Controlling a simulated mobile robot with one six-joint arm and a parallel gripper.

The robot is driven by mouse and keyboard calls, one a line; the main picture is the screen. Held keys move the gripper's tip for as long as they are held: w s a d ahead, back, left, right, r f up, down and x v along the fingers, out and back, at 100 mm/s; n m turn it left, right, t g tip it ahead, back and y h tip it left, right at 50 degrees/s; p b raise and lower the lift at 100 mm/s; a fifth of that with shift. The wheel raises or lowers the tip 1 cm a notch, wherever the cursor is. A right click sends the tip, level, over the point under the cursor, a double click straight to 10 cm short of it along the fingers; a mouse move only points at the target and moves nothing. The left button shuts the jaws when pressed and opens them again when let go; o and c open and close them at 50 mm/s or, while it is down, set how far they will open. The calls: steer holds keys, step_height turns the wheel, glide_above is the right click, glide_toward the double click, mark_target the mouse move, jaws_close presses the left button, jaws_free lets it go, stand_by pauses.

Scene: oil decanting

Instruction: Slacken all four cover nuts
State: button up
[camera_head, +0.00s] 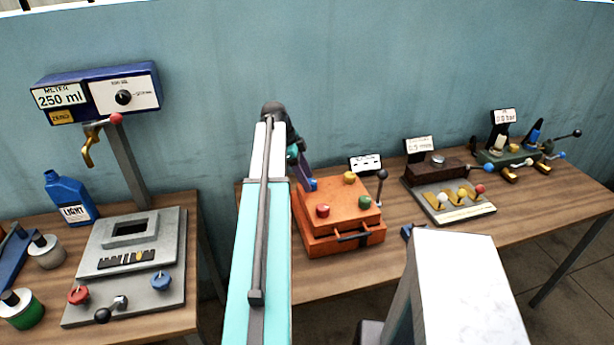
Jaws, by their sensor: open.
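An orange box (340,226) with a flat cover and a dark front handle stands on the right-hand bench. On its cover I see a red nut (323,210), a yellow nut (349,177) and a green nut (365,201). My gripper (308,181) is open, reaching down at the cover's back left corner. A small blue part (313,185) shows right at its fingertips; it may be a fourth nut, but the fingers cover most of that corner. I cannot tell whether they touch it. How tight the nuts are does not show.
A black-knobbed lever (381,186) stands beside the box's right side, with a label sign (365,163) behind. The left bench holds a meter stand (126,165) and blue bottle (69,199).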

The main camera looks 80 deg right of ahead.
steer(key=shift+s+f, duration=0.2)
steer(key=shift+f, duration=0.25)
